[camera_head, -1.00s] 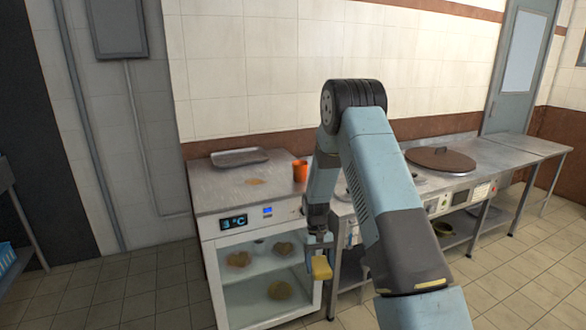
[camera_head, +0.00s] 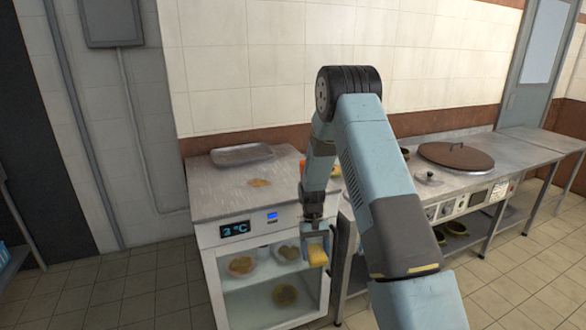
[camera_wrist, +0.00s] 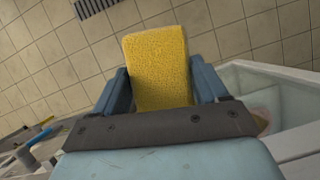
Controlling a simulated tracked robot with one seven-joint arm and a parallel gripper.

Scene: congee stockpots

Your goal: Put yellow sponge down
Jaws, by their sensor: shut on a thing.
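The yellow sponge (camera_head: 318,256) is held between the fingers of my gripper (camera_head: 316,240), in front of the right side of the glass-fronted fridge cabinet. In the wrist view the sponge (camera_wrist: 158,70) stands out beyond the two blue fingers (camera_wrist: 160,90), with floor tiles behind it. My gripper is shut on the sponge. It hangs below the level of the counter top and the sponge appears to touch nothing else.
The fridge cabinet (camera_head: 236,262) shows 3°C and holds several plates of food. On its top lie a metal tray (camera_head: 242,154) and a brown patch (camera_head: 259,183); an orange cup is mostly hidden behind my arm. A cooking counter with a brown lid (camera_head: 456,156) stands right. Floor (camera_head: 160,290) is clear at left.

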